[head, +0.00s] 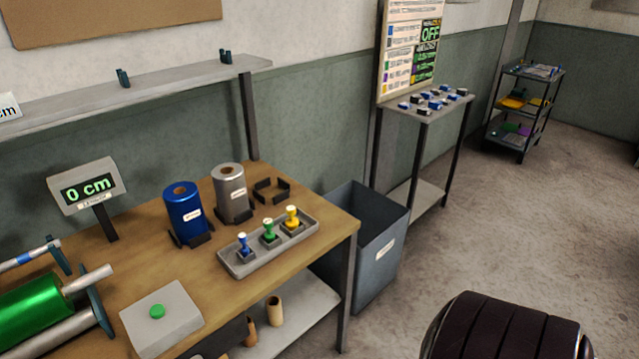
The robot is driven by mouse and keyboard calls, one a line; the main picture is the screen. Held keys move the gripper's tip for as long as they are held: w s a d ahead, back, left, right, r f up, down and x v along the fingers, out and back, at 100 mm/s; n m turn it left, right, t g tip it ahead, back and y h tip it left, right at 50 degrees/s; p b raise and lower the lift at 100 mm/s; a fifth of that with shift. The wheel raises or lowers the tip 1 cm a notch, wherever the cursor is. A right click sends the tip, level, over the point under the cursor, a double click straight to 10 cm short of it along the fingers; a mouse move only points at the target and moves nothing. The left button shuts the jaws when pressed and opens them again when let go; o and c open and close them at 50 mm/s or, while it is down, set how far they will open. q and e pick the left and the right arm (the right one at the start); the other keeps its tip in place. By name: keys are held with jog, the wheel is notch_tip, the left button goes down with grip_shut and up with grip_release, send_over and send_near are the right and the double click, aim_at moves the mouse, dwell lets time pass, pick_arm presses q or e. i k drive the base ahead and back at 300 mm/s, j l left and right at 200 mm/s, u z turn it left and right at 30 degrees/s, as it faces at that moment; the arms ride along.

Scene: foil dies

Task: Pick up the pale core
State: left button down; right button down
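Two short open tubes stand on the lower shelf under the workbench, near its right end. The paler one, the pale core (274,311), is beige and upright with an open top. A browner core (250,331) stands just left of it and nearer. Neither of my grippers shows in the head view, so nothing is seen holding the core.
The workbench top (310,192) overhangs the lower shelf (302,318). On it stand a blue roll (183,213), a silver roll (230,193) and a stamp tray (240,267). A grey bin (375,265) stands right of the bench.

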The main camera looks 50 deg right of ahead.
aim_at(273, 302)
jog(key=z, duration=1.15)
